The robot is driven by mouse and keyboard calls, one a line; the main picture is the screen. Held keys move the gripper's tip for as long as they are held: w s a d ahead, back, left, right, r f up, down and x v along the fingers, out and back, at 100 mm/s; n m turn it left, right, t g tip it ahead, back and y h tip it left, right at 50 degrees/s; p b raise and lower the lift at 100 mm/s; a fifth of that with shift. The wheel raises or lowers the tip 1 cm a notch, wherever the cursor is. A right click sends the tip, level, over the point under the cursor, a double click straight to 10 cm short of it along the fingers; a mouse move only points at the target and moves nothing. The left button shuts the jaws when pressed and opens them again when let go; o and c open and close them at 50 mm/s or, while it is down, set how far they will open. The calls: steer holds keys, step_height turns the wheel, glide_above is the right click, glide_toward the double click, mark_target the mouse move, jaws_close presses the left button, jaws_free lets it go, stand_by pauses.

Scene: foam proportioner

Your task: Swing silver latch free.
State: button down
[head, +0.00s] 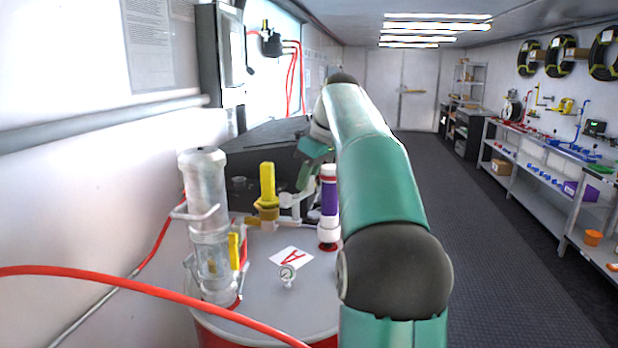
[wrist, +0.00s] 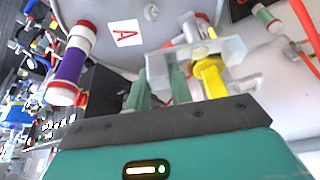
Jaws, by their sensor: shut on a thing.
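The silver latch (wrist: 162,72) shows in the wrist view as a pale grey piece across my fingertips, beside a yellow handle (wrist: 211,80). My gripper (wrist: 163,80) is shut on it, as far as I can see; the exact contact is partly hidden by the fingers. In the head view my gripper (head: 312,172) is low over the far part of the round drum top (head: 315,290), partly hidden behind my arm. Pale metal parts show just below it, right of the upright yellow handle (head: 267,185).
A purple-and-white cylinder (head: 329,200) stands close to the right of the gripper. A tall clear cylinder (head: 207,225) stands at left. A small gauge (head: 287,274) and a card marked A (head: 291,257) are in front. A red hose (head: 150,284) crosses the foreground.

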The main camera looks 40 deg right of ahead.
steer(key=c, duration=1.2)
jaws_free()
steer(key=shift+c, duration=0.2)
steer(key=shift+s+r, duration=0.1)
steer(key=shift+r, duration=0.05)
steer(key=v, duration=0.7)
steer(key=shift+r, duration=0.1)
